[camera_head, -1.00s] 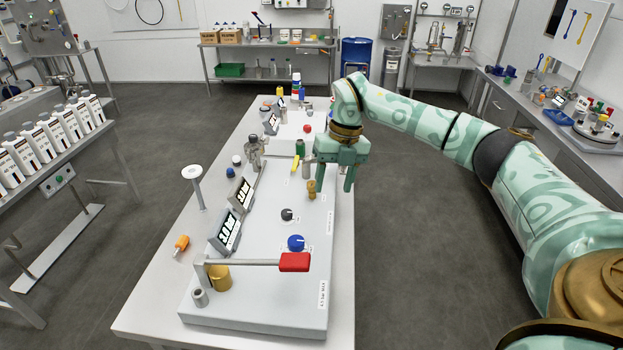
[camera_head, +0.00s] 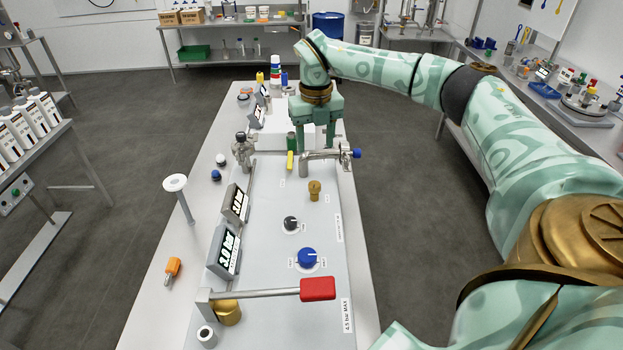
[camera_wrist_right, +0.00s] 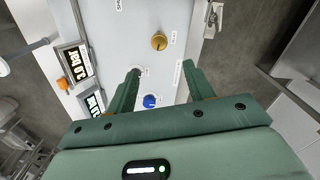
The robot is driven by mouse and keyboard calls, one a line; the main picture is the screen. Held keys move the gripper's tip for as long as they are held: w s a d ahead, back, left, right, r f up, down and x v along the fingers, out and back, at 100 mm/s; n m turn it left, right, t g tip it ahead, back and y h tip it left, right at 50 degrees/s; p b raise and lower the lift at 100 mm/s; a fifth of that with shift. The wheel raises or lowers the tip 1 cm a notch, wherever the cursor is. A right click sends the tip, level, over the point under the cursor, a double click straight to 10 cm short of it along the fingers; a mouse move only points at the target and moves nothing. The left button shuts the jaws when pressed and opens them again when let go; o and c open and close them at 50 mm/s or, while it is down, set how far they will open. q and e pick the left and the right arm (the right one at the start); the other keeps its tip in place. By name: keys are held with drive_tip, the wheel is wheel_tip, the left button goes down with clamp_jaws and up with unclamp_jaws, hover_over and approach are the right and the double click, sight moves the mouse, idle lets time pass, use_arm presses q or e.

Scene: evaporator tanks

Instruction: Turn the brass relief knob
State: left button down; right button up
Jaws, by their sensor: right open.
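The brass relief knob (camera_head: 315,190) stands upright on the right part of the pale panel (camera_head: 275,235). It also shows in the right wrist view (camera_wrist_right: 158,41), seen from above, beyond my fingertips. My right gripper (camera_head: 315,150) is open and empty, fingers pointing down, behind the knob and apart from it. The gripper's two fingers also show apart in the right wrist view (camera_wrist_right: 162,70). My left gripper is in neither view.
A black knob (camera_head: 291,223), a blue knob (camera_head: 307,257) and a red-handled lever (camera_head: 317,289) are nearer. Two tilted displays (camera_head: 226,250) line the panel's left side. A yellow piece (camera_head: 290,160) stands by the fingers.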

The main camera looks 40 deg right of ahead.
hover_over(314, 184)
wheel_tip(314, 184, down, 5)
drive_tip(key=shift+s+f+b, duration=0.1)
drive_tip(key=shift+f+b, duration=0.1)
drive_tip(key=shift+b, duration=0.2)
wheel_tip(314, 184, down, 6)
drive_tip(key=shift+f+b, duration=0.2)
drive_tip(key=shift+b, duration=0.35)
drive_tip(key=shift+f, duration=0.5)
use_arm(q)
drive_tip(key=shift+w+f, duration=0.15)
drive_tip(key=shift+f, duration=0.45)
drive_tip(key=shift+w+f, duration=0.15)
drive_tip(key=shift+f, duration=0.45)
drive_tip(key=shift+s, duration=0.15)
use_arm(e)
drive_tip(key=c, duration=1)
